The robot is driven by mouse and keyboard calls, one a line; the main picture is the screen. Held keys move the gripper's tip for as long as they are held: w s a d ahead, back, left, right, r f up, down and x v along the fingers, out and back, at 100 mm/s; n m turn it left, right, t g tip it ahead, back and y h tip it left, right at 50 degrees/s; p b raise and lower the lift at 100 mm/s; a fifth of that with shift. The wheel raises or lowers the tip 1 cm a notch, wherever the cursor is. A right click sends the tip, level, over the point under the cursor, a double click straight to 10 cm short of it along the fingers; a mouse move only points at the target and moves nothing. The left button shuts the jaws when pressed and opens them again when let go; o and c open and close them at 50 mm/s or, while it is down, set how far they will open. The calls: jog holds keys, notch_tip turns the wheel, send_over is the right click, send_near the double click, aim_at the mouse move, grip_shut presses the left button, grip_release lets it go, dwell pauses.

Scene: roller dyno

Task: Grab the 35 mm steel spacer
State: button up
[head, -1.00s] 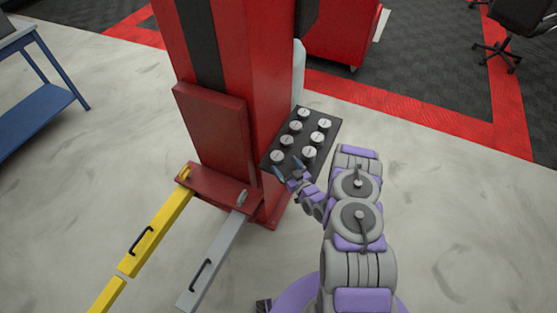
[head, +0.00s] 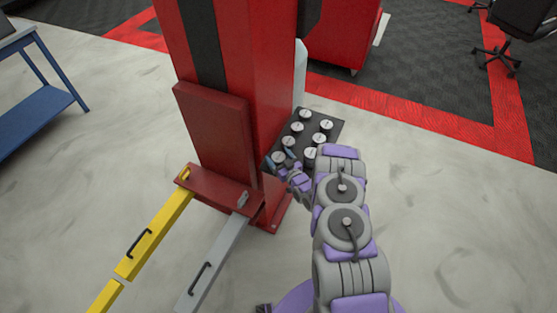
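Several short silver cylinders with pale tops, spacers by their look, stand in two rows on a black tray (head: 340,126) beside the red column. Their markings are too small to read, so I cannot tell which one is 35 mm. My gripper (head: 279,157) is at the tray's near left corner.
The red lift column (head: 220,80) rises close to the left of the tray. A yellow lift arm (head: 155,235) and a grey one (head: 215,262) extend from its base. A red cabinet (head: 343,35) stands behind.

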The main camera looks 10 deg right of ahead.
jog(key=c, duration=1)
jog(key=shift+c, duration=0.2)
jog(key=shift+r, duration=0.15)
